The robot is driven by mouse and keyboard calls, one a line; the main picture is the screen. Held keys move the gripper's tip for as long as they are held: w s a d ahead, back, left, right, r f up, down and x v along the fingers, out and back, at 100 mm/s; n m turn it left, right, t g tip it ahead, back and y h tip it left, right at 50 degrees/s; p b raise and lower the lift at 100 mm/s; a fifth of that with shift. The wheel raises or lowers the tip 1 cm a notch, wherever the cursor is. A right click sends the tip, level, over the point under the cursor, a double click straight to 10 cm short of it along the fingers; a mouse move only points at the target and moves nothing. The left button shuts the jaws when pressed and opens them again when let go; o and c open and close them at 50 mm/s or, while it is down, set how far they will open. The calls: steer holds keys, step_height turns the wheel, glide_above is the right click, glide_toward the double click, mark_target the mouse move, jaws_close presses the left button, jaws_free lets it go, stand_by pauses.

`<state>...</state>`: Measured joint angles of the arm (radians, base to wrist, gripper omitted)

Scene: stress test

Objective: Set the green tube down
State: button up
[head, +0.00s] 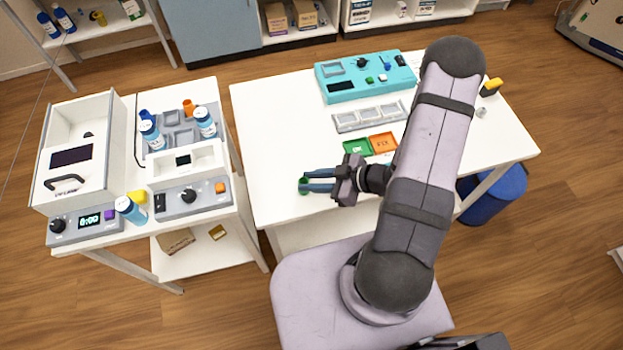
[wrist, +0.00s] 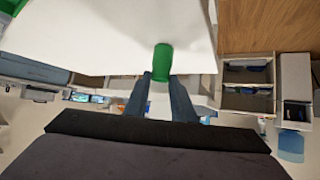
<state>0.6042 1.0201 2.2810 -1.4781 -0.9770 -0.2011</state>
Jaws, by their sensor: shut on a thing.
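The green tube (head: 303,186) is a small dark-green piece at the tips of my gripper (head: 318,181), over the left front part of the white table (head: 268,140). In the wrist view the green tube (wrist: 162,62) shows between the two blue-grey fingertips of my gripper (wrist: 161,92), with the white surface behind it. My gripper is shut on it. In the head view the fingers hide part of the tube. I cannot tell whether its lower end touches the table.
A green tray (head: 357,147) and an orange tray (head: 383,143) lie behind my gripper. A grey rack (head: 369,116) and a teal device (head: 365,77) stand farther back. The table's left side is clear. A side bench (head: 222,228) with instruments stands left, across a narrow gap.

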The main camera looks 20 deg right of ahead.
steer(key=shift+f, duration=0.15)
steer(key=o, duration=1)
